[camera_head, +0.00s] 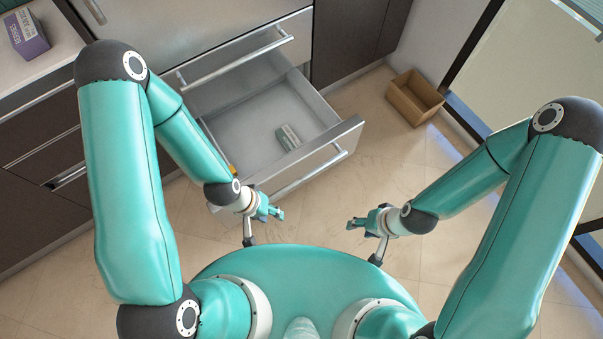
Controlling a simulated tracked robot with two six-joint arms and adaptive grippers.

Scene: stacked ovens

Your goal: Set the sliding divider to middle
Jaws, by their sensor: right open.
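An open metal drawer (254,122) extends from the cabinet, with a long bar handle (308,176) on its front. No sliding divider can be made out clearly; a thin strip with an orange end (232,170) shows at the drawer's left side, partly hidden by my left arm. My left gripper (274,210) is in front of the drawer's left front corner, apart from the handle. Its fingers are too small to tell open from shut. My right gripper (352,223) is open and empty over the floor, to the right of the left gripper.
An open cardboard box (413,98) stands on the floor at right. A purple box (27,35) is on the left counter. Floor between my grippers is clear.

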